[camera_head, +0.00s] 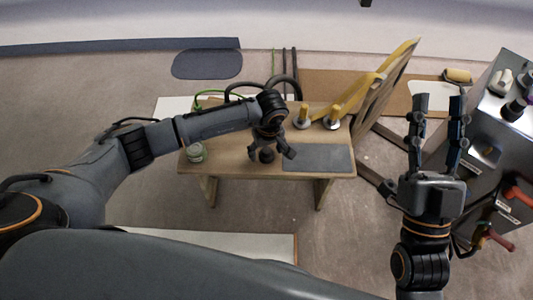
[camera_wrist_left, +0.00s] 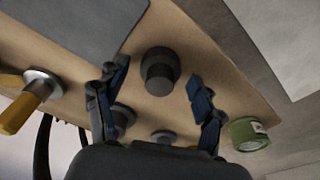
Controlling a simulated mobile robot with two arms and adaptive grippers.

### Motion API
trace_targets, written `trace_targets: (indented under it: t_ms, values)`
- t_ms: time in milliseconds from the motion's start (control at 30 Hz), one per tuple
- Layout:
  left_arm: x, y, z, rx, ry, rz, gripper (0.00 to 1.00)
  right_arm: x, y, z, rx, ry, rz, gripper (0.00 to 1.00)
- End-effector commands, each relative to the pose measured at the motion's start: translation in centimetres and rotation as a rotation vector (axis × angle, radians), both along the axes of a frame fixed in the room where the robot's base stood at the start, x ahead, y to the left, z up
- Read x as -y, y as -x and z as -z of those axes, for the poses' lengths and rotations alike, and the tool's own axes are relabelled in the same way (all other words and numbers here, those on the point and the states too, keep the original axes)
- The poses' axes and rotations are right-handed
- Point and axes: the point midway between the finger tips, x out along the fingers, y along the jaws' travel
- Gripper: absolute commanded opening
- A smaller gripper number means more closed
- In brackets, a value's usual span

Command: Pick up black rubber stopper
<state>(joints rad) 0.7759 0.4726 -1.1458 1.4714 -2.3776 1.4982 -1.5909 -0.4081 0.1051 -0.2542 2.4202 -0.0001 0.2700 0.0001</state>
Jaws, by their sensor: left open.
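The black rubber stopper (camera_wrist_left: 160,70) is a dark, stepped round piece standing on the wooden tabletop (camera_wrist_left: 200,45). In the left wrist view it sits beyond and between the spread fingertips of my left gripper (camera_wrist_left: 156,82), with bare wood visible on both sides. In the head view the stopper (camera_head: 267,156) shows low between the fingers of my left gripper (camera_head: 272,154), which is open above the table. No contact between finger and stopper is visible. My right gripper (camera_head: 437,103) is open and empty, fingers pointing up the picture, right of the table.
A grey mat (camera_head: 318,158) lies right of the stopper. Yellow-handled tools (camera_head: 345,103) stand at the back right. A metal cabinet with knobs (camera_head: 487,135) is near my right gripper.

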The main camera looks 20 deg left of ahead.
Motion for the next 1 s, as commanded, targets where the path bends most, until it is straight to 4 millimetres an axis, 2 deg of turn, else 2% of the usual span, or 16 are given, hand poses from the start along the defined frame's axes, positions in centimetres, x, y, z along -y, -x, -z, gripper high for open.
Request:
trace_targets:
  t_ms: [33,200,300,700,867,1000]
  values:
    - [0.0,0.0,0.0,0.0,0.0,0.0,0.62,0.0,0.0,0.0,0.0,0.0,0.0,0.4]
    - [0.0,0.0,0.0,0.0,0.0,0.0,0.28,0.0,0.0,0.0,-0.001,0.0,0.0,0.4]
    - [0.0,0.0,0.0,0.0,0.0,0.0,0.1,0.0,0.0,0.0,-0.001,0.0,0.0,0.4]
    - [0.0,0.0,-0.4,0.0,0.0,0.0,0.1,0.0,-0.3,0.1,-0.018,0.005,0.001,0.4]
    - [0.0,-0.1,-1.5,0.003,0.0,0.0,0.1,-0.1,-1.4,1.7,-0.128,0.036,0.007,0.4]
    - [0.0,-0.1,-3.4,0.004,0.0,0.001,0.1,-0.1,-2.8,4.1,-0.29,0.082,0.016,0.4]
